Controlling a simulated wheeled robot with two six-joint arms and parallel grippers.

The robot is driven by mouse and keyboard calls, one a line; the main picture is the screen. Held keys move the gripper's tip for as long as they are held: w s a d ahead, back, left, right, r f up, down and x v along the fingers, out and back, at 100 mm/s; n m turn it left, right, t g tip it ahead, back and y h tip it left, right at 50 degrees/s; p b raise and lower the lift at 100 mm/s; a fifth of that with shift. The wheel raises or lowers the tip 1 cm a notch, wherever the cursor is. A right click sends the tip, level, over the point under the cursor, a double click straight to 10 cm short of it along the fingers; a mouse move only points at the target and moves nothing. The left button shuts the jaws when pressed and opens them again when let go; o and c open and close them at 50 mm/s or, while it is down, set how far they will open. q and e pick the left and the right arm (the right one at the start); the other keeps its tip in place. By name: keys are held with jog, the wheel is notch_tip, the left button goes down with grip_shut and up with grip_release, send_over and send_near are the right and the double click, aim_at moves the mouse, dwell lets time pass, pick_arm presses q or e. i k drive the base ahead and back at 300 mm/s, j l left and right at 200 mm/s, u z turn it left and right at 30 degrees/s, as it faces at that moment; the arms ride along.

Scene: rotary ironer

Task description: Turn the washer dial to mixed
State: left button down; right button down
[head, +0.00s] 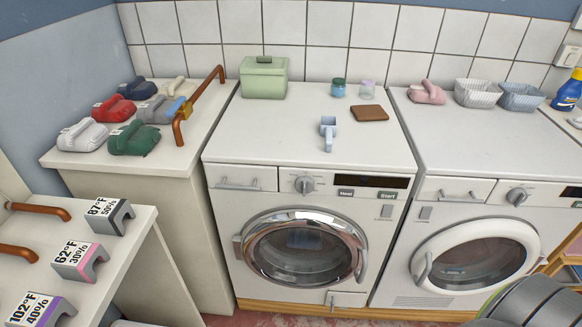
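The washer is likely the middle white machine (220,220), with a chrome-ringed round door (357,250) that looks shut. Its grey dial (304,185) sits on the front panel, between the handled drawer (242,179) on the left and two small buttons and a dark display (383,181) on the right. The marks around the dial are too small to read, so I cannot tell which setting it points to. A second white machine (425,215) on the right has a similar dial (517,196).
On the middle machine's top are a green box (263,78), two small jars (338,88), a brown block (369,113) and a light-blue scoop (328,133). A lower left shelf (135,235) carries labelled blocks (107,217).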

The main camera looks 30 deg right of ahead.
aim_at(304, 184)
jog(key=k+l, duration=0.1)
jog(key=l, duration=0.4)
jog(key=k+l, duration=0.1)
jog(key=l, duration=0.35)
jog(key=k+l, duration=0.1)
jog(key=l, duration=0.4)
jog(key=k+l+z, duration=0.1)
jog(key=l, duration=0.4)
jog(key=k+l, duration=0.1)
jog(key=l, duration=0.35)
